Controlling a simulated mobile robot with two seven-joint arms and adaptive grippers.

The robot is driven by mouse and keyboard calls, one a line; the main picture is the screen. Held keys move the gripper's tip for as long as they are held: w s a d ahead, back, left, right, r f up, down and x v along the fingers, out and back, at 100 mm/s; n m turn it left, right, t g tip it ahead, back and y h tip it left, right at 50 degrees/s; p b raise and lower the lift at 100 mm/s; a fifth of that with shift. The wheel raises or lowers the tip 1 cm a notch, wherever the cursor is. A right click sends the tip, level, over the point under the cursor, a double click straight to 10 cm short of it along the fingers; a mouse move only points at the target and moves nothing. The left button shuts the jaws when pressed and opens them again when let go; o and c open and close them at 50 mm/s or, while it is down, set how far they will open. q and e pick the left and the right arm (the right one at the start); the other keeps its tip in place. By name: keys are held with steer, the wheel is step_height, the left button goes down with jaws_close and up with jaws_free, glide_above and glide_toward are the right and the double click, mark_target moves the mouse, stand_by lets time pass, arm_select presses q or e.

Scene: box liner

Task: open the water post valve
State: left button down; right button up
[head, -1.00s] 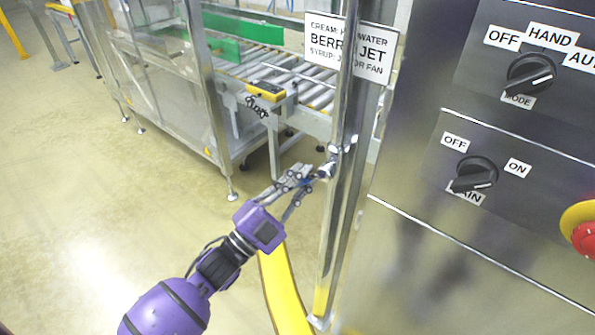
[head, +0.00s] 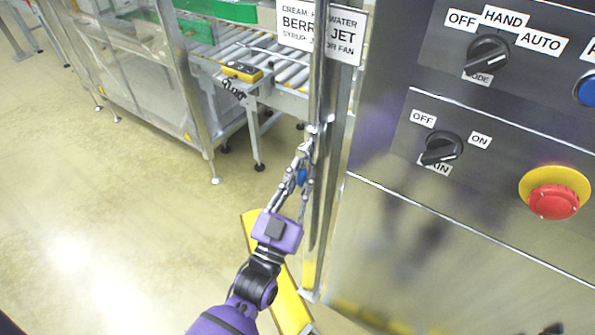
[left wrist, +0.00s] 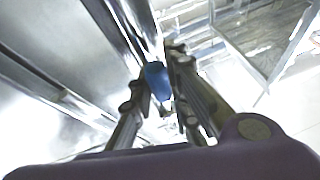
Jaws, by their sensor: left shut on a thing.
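The water post (head: 322,100) is a shiny upright metal pipe left of the steel control cabinet in the head view. A blue valve handle (head: 302,177) sits at the post's side. The blue handle also shows in the left wrist view (left wrist: 157,80), between the two fingers. My left gripper (head: 301,172) is shut on the blue handle, close beside the post. Its fingers hide part of the handle and the valve body. My right gripper is not in view.
The control cabinet (head: 400,240) stands close to the right, with knobs and a red emergency button (head: 552,200). A roller conveyor (head: 262,60) lies behind the post. A sign (head: 340,35) hangs on the post. A yellow strip (head: 285,300) lies below. The floor at left is clear.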

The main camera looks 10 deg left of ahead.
arm_select(q)
steer(key=shift+d+f, duration=0.2)
stand_by(0.3)
steer(key=c, duration=1.8)
jaws_free()
steer(key=shift+o, duration=0.4)
steer(key=shift+r, duration=0.15)
steer(key=v, duration=1.2)
steer(key=shift+d+n, duration=0.1)
steer(key=shift+n, duration=0.2)
